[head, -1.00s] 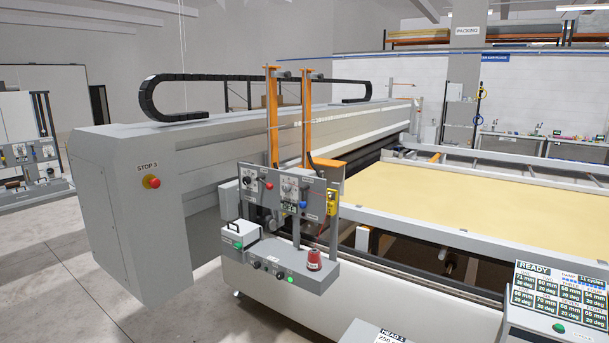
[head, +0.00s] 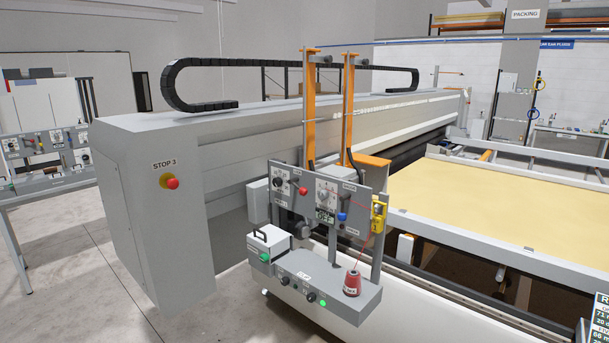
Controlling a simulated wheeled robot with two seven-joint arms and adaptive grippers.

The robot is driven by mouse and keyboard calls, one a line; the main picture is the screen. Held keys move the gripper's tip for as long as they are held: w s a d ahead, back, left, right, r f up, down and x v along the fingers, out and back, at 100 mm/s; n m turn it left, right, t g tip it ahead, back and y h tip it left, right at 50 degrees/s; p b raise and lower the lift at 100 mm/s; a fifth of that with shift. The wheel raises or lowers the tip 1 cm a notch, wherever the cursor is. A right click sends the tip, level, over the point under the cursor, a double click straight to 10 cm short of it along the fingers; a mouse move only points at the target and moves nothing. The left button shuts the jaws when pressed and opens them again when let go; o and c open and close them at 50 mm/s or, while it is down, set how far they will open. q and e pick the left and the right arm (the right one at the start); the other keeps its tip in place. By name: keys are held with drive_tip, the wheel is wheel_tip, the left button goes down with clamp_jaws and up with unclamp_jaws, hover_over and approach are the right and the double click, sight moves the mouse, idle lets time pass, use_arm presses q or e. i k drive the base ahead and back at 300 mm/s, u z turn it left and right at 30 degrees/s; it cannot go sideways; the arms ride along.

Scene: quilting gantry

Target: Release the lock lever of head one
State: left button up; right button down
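A grey control panel (head: 308,214) hangs on two orange posts in front of the long grey machine. On its left plate is a small lever with a red ball knob (head: 303,191) beside a round dial (head: 280,187). On its right plate is a blue knob (head: 342,216) below another dial (head: 325,197). The labels are too small to read, so I cannot tell which plate is head one or which part is its lock lever. Neither of my grippers is in the head view.
Below the plates, a grey shelf carries a white box with a handle (head: 268,239), a red thread cone (head: 352,284) and a green button (head: 323,303). A red stop button (head: 171,182) sits on the machine's end. The floor (head: 85,300) at front left is clear.

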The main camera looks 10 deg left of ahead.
sight(303, 192)
drive_tip(key=u, duration=0.4)
drive_tip(key=i, duration=0.6)
drive_tip(key=u, duration=0.55)
